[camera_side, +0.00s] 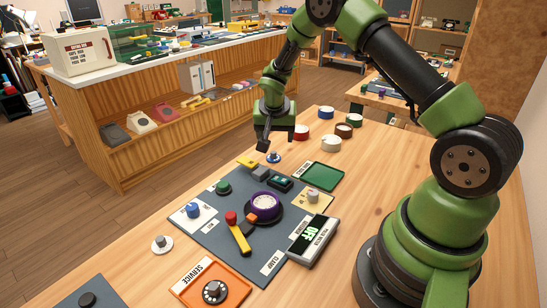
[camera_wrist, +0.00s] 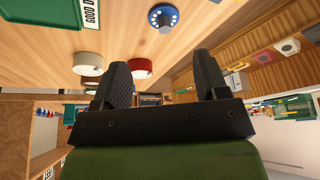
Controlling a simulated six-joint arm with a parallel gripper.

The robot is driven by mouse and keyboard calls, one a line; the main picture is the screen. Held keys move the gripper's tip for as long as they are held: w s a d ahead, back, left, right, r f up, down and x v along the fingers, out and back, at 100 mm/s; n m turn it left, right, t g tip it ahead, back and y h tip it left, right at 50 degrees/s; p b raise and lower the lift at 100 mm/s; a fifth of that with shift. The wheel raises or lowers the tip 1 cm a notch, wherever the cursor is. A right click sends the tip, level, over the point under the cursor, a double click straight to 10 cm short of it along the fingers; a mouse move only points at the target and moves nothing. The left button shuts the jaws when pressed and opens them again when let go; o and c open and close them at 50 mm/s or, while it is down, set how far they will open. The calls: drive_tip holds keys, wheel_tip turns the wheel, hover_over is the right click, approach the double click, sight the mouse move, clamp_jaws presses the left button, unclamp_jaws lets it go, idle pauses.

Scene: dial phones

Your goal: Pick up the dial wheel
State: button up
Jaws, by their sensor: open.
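A small blue dial wheel (camera_side: 273,157) with pale finger holes and a grey centre knob lies on the wooden table, just past the far edge of the grey work mat. It also shows at the top of the wrist view (camera_wrist: 164,18). My gripper (camera_side: 268,146) is above the table close to this blue wheel, apart from it. In the wrist view my gripper (camera_wrist: 163,72) has its two dark fingers spread, with nothing between them. A white wheel with a grey knob (camera_side: 160,242) lies left of the mat. A black-and-white dial (camera_side: 214,291) sits in the orange SERVICE tray.
The grey mat (camera_side: 213,235) holds a purple ring fixture (camera_side: 264,205), a yellow clamp with a red knob (camera_side: 240,234) and a meter reading OFF (camera_side: 313,240). A green tray (camera_side: 322,176) stands right of the blue wheel. Several tape-like rolls (camera_side: 331,143) stand behind.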

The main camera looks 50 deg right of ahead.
sight(274, 152)
drive_tip(key=shift+w+a+x, duration=0.1)
drive_tip(key=shift+w+x, duration=0.05)
drive_tip(key=shift+x, duration=1.8)
drive_tip(key=shift+w+a+x, duration=0.15)
drive_tip(key=shift+x, duration=1.85)
clamp_jaws()
